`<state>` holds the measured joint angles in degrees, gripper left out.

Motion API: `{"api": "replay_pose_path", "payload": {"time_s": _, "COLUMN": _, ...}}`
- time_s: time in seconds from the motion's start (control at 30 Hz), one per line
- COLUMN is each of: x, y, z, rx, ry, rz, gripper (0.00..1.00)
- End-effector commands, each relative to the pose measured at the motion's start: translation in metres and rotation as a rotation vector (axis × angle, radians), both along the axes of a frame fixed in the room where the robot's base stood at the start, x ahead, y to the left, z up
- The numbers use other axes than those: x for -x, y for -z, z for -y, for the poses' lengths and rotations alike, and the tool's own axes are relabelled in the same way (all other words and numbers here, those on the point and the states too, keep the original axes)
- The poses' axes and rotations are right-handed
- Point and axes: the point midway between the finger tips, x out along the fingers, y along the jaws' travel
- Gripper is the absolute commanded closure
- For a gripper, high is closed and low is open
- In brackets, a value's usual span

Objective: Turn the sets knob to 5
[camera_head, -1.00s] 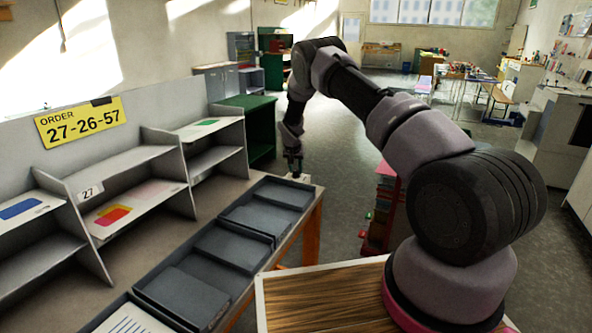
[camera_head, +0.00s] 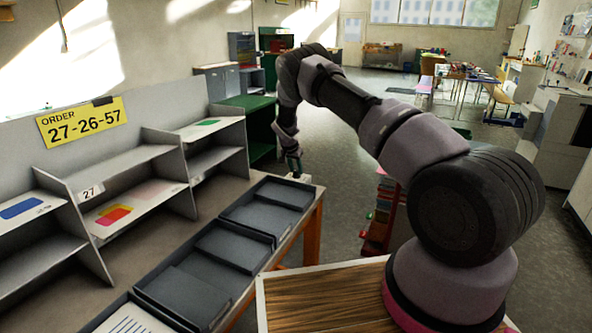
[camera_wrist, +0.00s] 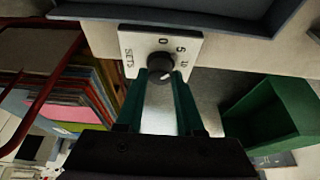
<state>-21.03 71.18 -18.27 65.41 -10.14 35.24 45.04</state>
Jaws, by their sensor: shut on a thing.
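The sets knob (camera_wrist: 160,67) is a small dark round knob on a white plate (camera_wrist: 188,37) in the wrist view. The plate carries the word SETS and the marks 0, 5 and 10, all turned sideways. My gripper (camera_wrist: 161,78) has its two green fingers on either side of the knob and is shut on it. The fingertips hide part of the knob, and I cannot tell clearly which mark it points to. In the head view, my gripper (camera_head: 294,163) reaches down to the white plate (camera_head: 300,178) at the bench's far end.
Dark grey trays (camera_head: 232,245) line the bench beside the shelf rack (camera_head: 110,160). A yellow sign (camera_head: 80,122) reads ORDER 27-26-57. A red rack with colored sheets (camera_wrist: 72,95) and a green bin (camera_wrist: 265,115) flank the gripper in the wrist view.

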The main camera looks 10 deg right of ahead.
Motion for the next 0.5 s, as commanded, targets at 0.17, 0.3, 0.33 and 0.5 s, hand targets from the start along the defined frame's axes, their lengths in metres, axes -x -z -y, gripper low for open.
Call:
{"api": "replay_pose_path", "payload": {"time_s": 0.17, "x": 0.0001, "y": 0.0002, "z": -0.0007, "rx": 0.000, "ry": -0.001, "rz": 0.000, "gripper": 0.33}}
{"api": "replay_pose_path", "payload": {"time_s": 0.3, "x": 0.0001, "y": 0.0002, "z": -0.0005, "rx": 0.000, "ry": -0.001, "rz": 0.000, "gripper": 0.33}}
{"api": "replay_pose_path", "payload": {"time_s": 0.33, "x": 0.0002, "y": 0.0002, "z": -0.0004, "rx": 0.000, "ry": -0.001, "rz": 0.000, "gripper": 0.33}}
{"api": "replay_pose_path", "payload": {"time_s": 0.5, "x": 0.0018, "y": -0.0061, "z": -0.0019, "rx": 0.000, "ry": -0.002, "rz": 0.000, "gripper": 0.33}}
